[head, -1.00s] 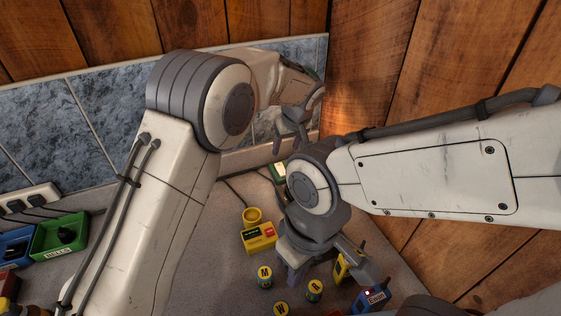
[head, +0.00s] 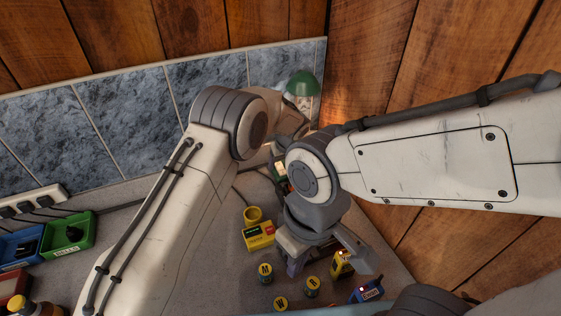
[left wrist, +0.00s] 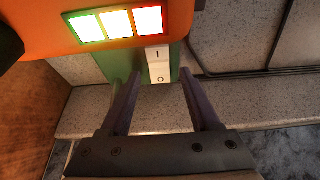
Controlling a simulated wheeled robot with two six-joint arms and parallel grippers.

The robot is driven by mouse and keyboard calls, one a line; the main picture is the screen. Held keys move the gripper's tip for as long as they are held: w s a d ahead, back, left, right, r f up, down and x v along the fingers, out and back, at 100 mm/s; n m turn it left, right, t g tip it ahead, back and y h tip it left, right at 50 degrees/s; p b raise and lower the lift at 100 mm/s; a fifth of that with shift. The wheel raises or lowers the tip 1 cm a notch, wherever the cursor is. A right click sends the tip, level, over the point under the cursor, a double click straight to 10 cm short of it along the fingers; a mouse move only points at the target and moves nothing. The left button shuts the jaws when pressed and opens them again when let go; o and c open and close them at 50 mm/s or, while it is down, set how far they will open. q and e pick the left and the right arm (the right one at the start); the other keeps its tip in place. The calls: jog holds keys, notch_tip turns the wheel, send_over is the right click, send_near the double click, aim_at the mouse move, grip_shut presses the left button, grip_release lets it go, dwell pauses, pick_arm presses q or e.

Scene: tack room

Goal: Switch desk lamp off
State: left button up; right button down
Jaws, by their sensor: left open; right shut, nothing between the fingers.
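A green dome, which looks like the lamp's shade (head: 303,84), stands in the back corner in the head view. In the left wrist view a green base (left wrist: 118,62) carries a white rocker switch (left wrist: 159,65) marked I and O; I cannot tell which side is pressed. My left gripper (left wrist: 160,78) is open, with its fingertips on either side of the switch's lower end; contact cannot be told. In the head view its fingers are largely hidden near my right arm. My right gripper (head: 292,268) is shut and empty, low over the desk.
An orange housing (left wrist: 60,38) with three lit panels overhangs the base. Green and blue trays and a power strip (head: 30,205) are at left.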

pick_arm(q)
grip_shut()
jog(key=shift+w+a+r+g+p, duration=0.1)
jog(key=shift+w+r+g+p, duration=0.15)
jog(key=shift+p, duration=0.45)
jog(key=shift+f+g+p, duration=0.15)
jog(key=shift+g+p, duration=0.2)
jog(key=shift+s+f, duration=0.1)
grip_release()
